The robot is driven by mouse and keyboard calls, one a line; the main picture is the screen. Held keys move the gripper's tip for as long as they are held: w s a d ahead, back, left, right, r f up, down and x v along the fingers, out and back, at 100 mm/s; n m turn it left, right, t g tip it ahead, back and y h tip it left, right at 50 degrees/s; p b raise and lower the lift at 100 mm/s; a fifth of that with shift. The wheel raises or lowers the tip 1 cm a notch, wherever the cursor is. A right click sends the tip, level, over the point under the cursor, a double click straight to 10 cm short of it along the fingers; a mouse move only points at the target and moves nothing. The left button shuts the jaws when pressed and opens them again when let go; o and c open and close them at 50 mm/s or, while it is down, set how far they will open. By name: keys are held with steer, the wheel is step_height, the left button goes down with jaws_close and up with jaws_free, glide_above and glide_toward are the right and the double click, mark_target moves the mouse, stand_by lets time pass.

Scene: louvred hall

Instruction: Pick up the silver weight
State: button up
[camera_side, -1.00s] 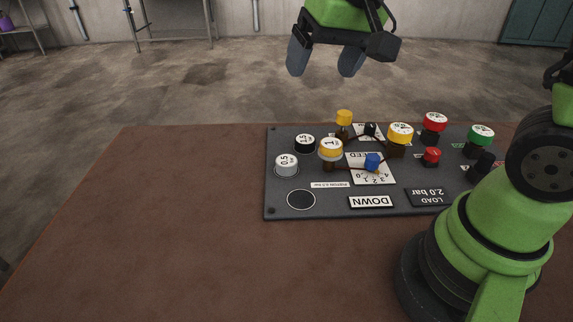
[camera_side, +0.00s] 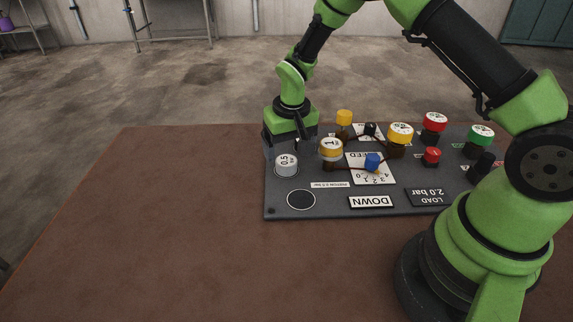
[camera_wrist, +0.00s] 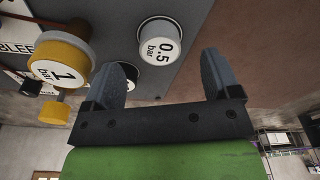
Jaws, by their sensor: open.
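The silver weight (camera_side: 286,164), a short cylinder with a white top, stands on the left part of the dark panel (camera_side: 327,208). In the wrist view the weight (camera_wrist: 160,42) shows "0.5 bar" on its top. My gripper (camera_side: 284,150) is low over the panel's left end, just behind the weight. In the wrist view my gripper (camera_wrist: 163,62) is open and empty, with the weight ahead of the gap between its fingertips. I cannot tell whether a finger touches anything.
A yellow-collared "1 bar" weight (camera_side: 331,150) stands close to the right. An empty round spot (camera_side: 301,199) lies in front. The brown table (camera_side: 150,240) is clear at left.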

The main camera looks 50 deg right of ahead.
mark_target(286, 161)
steer(key=f, duration=0.1)
steer(key=w+f, duration=0.1)
steer(key=f, duration=0.3)
steer(key=shift+w+d, duration=0.15)
steer(key=shift+d, duration=0.15)
steer(key=shift+r, duration=0.1)
steer(key=c, duration=1.1)
